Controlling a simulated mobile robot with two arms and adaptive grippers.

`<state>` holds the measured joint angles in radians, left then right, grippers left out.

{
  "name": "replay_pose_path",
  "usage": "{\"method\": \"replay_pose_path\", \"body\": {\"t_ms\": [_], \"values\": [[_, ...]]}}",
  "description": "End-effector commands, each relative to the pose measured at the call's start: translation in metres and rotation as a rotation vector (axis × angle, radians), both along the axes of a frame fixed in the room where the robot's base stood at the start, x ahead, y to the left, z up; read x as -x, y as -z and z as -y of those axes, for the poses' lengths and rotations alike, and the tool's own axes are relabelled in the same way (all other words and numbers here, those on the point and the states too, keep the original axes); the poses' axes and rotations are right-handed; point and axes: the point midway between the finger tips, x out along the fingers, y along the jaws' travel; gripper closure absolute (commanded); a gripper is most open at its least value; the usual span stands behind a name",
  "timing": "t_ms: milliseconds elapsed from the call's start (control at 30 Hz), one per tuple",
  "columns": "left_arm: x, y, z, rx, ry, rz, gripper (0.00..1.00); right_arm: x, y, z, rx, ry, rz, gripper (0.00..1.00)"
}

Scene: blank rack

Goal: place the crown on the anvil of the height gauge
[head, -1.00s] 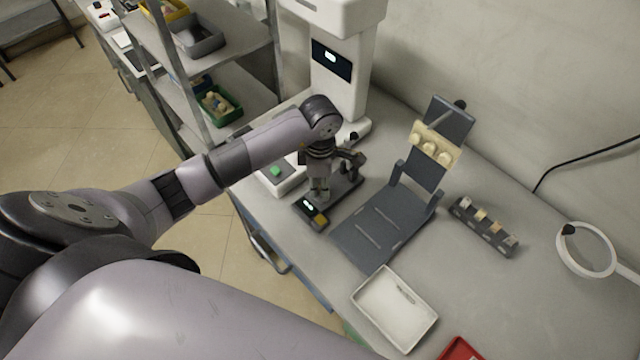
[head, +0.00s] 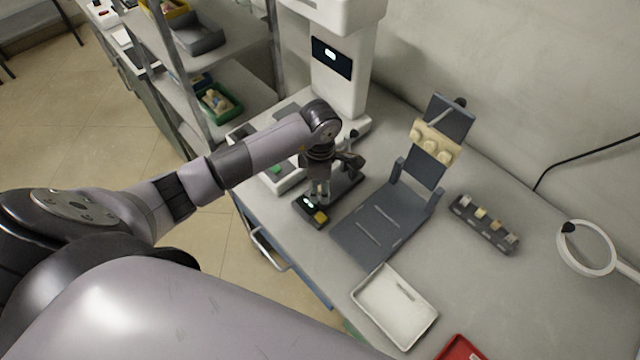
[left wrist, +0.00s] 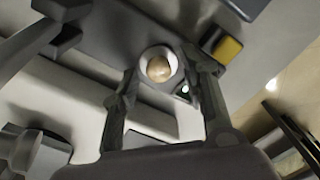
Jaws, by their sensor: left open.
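The crown, a small tan rounded piece (left wrist: 159,68), sits on a pale round disc (left wrist: 172,54) that looks like the anvil of the height gauge, in the left wrist view. My left gripper (left wrist: 166,92) is open, with one finger on each side of the crown; contact with it cannot be told. In the head view, my left gripper (head: 319,188) points down over the dark height gauge (head: 349,187), near its lit display and yellow button (head: 320,217). The crown is too small or hidden to make out there. My right gripper is not in view.
A white machine (head: 341,75) stands behind the gauge. A dark folding stand with a tan dental model (head: 435,145) is to the right. A dark holder with several small pieces (head: 485,222), a white tray (head: 394,310) and a ring magnifier (head: 613,262) lie on the bench.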

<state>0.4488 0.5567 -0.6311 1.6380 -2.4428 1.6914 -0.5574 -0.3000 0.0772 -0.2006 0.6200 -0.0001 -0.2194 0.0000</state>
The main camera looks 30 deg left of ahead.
Motion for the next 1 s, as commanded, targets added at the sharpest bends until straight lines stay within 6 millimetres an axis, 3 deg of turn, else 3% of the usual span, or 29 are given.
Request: {"method": "replay_pose_path", "body": {"t_ms": [200,267,700,1000], "values": [[0.0,-0.006,0.001,0.001,0.0,0.0,0.59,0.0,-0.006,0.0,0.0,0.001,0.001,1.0],[-0.001,-0.011,0.0,0.0,0.001,0.003,0.59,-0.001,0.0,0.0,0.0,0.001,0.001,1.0],[-0.001,-0.099,0.0,-0.001,0.001,0.005,0.59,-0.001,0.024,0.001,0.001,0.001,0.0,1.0],[0.0,-0.123,0.0,0.0,-0.001,-0.001,0.59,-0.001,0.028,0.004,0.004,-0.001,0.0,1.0]]}}
